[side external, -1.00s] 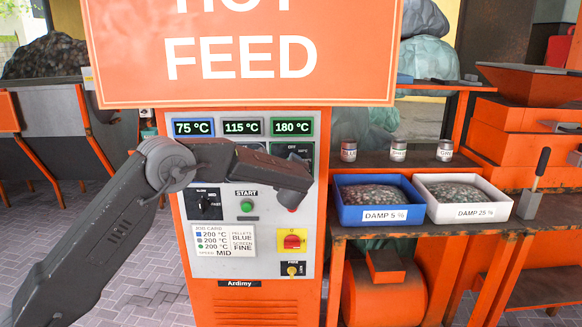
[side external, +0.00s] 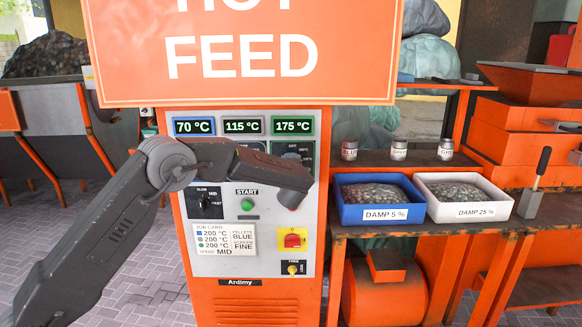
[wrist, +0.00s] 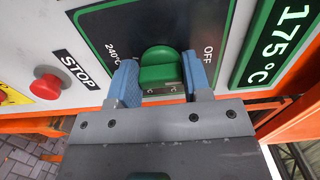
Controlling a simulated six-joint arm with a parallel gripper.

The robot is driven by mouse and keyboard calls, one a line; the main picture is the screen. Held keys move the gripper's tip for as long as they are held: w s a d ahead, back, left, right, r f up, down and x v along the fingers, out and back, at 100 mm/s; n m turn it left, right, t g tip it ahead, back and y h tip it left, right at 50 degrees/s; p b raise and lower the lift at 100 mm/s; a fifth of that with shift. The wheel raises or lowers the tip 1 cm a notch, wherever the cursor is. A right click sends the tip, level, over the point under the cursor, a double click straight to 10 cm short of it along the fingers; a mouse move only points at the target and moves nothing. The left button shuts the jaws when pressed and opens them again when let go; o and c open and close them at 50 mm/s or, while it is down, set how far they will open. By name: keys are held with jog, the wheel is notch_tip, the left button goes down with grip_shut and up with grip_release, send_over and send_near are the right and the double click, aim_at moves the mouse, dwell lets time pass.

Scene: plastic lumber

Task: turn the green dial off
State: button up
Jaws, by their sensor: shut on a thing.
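The green dial (wrist: 160,73) is in the middle of the wrist view, on a black plate with a green border. "OFF" is printed to its right and "240°C" to its left. My gripper (wrist: 162,80) has one blue finger on each side of the dial and is shut on it. Which mark the dial points to is unclear. The green-framed display (wrist: 281,43) beside it reads 175 °C; it also shows in the side external view (side external: 292,125). There, my arm's end covers the dial.
A red STOP button (wrist: 47,86) lies left of my gripper in the wrist view. The panel (side external: 268,260) also carries a green START button (side external: 247,204), a red and yellow switch (side external: 292,239) and a job card (side external: 225,238). Blue (side external: 345,215) and white trays (side external: 430,211) stand at right.

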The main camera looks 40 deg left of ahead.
dwell(0.3)
jog(key=o, duration=0.9)
jog(key=v, duration=1.4)
jog(key=shift+a+r, duration=0.1)
